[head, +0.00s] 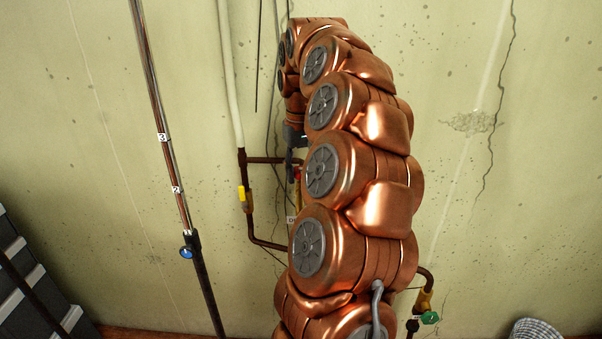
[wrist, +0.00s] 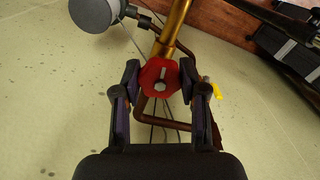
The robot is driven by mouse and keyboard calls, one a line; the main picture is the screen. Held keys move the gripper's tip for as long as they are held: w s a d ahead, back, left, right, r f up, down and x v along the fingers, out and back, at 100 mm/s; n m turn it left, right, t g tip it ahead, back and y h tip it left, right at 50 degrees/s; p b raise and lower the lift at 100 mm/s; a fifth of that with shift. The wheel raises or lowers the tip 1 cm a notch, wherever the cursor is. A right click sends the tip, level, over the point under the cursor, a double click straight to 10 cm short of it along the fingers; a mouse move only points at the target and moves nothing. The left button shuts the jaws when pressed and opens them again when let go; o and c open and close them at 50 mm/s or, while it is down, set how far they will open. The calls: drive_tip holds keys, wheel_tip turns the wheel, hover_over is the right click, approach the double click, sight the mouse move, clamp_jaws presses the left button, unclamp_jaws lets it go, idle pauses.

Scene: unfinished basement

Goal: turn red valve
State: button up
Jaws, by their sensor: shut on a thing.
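The red valve (wrist: 160,77) shows in the wrist view as a round red knob with a pale slot and a light centre. It sits on a brass-coloured pipe (wrist: 175,30). My gripper (wrist: 160,82) has one dark finger on each side of the knob and is shut on it. In the head view only a small red bit of the valve (head: 297,173) shows beside my gripper (head: 291,160); my copper arm hides most of that spot.
A yellow valve handle (head: 243,194) is on the pipe to the left, and a blue knob (head: 186,252) is further left. A green valve (head: 430,318) is at lower right. Dark shelving (head: 30,285) stands at lower left. The upper right wall is bare.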

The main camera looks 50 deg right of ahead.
sight(301, 169)
drive_tip(key=n, duration=0.4)
drive_tip(key=shift+n, duration=0.3)
drive_tip(key=shift+n+p, duration=0.5)
drive_tip(key=shift+n, duration=1.4)
drive_tip(key=o, duration=1.2)
drive_tip(key=shift+c, duration=0.2)
drive_tip(key=shift+r, duration=3.75)
